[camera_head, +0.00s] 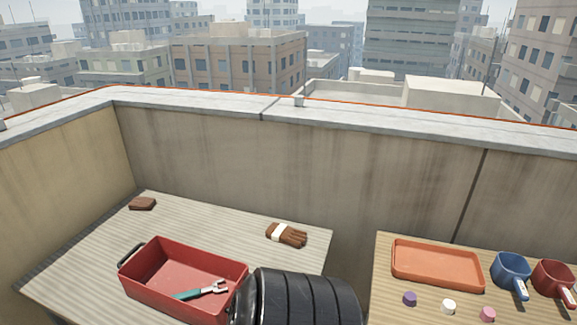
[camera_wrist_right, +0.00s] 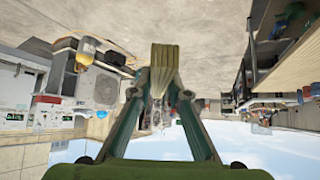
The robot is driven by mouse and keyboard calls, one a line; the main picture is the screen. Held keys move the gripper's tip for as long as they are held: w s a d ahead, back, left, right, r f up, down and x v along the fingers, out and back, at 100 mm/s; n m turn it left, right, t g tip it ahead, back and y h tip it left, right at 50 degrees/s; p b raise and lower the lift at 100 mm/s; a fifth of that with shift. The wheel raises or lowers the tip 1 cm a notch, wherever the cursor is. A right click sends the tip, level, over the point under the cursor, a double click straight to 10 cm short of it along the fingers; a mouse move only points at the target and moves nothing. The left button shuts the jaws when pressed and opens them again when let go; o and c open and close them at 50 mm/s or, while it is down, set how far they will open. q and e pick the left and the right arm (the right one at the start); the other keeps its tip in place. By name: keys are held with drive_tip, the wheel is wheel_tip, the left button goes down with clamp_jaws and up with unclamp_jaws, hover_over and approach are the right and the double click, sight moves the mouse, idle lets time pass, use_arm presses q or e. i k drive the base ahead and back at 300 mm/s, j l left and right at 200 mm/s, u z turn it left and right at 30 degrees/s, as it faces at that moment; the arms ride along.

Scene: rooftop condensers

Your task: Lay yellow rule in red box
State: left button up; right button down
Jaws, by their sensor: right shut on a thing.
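The red box (camera_head: 178,262) is an open tray-like box with a dark handle, at the front of the left table in the head view. A wrench with a teal handle (camera_head: 200,291) lies inside it. The yellow rule (camera_wrist_right: 165,62) shows in the right wrist view as a folded, layered yellowish piece, end up between the fingertips. My right gripper (camera_wrist_right: 159,88) is shut on it. The head view shows neither the rule nor the right gripper. My left gripper is not in view.
The left table (camera_head: 85,255) also holds brown gloves with a white band (camera_head: 286,234) and a small brown block (camera_head: 142,203). A parapet wall (camera_head: 290,160) stands behind.

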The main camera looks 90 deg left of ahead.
sight(186, 291)
drive_tip(key=k+j+u, duration=0.1)
drive_tip(key=u, duration=0.35)
drive_tip(key=k+j+u, duration=0.2)
drive_tip(key=u, duration=0.2)
drive_tip(key=k+j+u, duration=0.1)
drive_tip(key=u, duration=0.35)
drive_tip(key=j, duration=0.1)
